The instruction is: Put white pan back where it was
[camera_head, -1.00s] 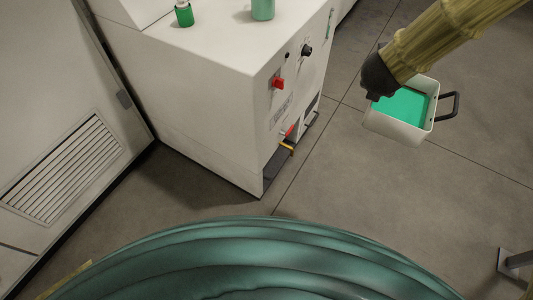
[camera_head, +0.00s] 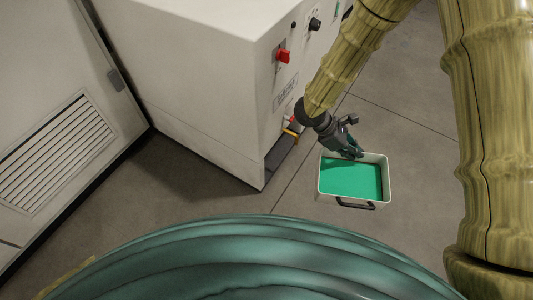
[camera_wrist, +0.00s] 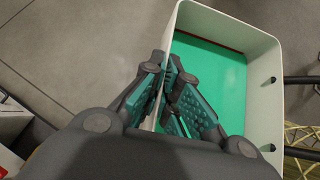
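The white pan (camera_head: 327,201) is a square, open-topped box with green liquid in it. It is left of centre-right in the head view, in front of the machine's lower corner, with its black handle (camera_head: 356,205) towards me. My gripper (camera_head: 352,151) is at the pan's far wall, opposite the handle. In the wrist view, the pan (camera_wrist: 264,115) fills the right side. My gripper's fingers (camera_wrist: 172,75) are on both sides of the pan's near wall and closed on it. The pan looks level; I cannot tell its exact height above the floor.
A white machine (camera_head: 200,80) stands at the left, with a red knob (camera_head: 283,56) and a dark, low ledge (camera_head: 281,155) under a yellow-handled valve (camera_head: 291,133). A vented white cabinet (camera_head: 50,150) is at far left. The grey floor (camera_head: 410,120) behind the pan is clear.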

